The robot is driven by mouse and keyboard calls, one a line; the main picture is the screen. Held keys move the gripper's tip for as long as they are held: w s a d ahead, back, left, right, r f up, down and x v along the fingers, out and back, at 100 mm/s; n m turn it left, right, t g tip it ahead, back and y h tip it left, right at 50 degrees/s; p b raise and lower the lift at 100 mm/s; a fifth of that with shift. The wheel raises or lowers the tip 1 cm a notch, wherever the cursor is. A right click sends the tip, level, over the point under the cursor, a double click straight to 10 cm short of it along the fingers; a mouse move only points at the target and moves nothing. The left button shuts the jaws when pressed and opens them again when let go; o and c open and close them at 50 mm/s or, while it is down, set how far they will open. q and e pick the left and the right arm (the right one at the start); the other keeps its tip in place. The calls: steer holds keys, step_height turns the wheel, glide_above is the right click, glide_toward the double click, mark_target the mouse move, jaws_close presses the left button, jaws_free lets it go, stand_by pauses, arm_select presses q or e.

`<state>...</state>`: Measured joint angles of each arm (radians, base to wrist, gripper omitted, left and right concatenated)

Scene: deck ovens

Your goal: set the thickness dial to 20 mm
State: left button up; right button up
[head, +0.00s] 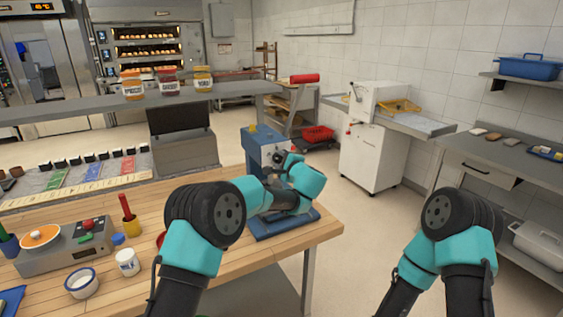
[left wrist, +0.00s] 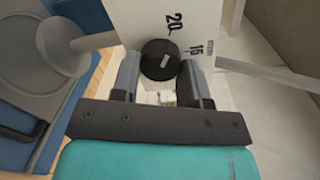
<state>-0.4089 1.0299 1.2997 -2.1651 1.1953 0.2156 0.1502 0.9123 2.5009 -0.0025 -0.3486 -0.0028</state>
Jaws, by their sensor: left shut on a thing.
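The blue machine (head: 262,148) stands at the right end of the wooden table. In the left wrist view, its pale face plate (left wrist: 135,18) carries the numbers 20 and 15. The round black thickness dial (left wrist: 160,60) has a short white mark that slants up and to the right, roughly toward the 20; I cannot tell its exact setting. My left gripper (left wrist: 158,84) has a finger on each side of the dial and is shut on it. In the head view my left gripper (head: 280,168) is at the machine, and my arm hides the dial. My right gripper is out of view.
A scale (head: 62,248), a white bowl (head: 81,284) and a small white jar (head: 127,262) stand on the table's left part. Jars stand on the grey shelf (head: 215,91) behind.

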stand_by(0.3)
arm_select(q)
steer(key=o, duration=0.9)
steer(key=shift+o, duration=0.2)
steer(key=shift+s+d, duration=0.1)
steer(key=shift+s, duration=0.05)
steer(key=v, duration=1.7)
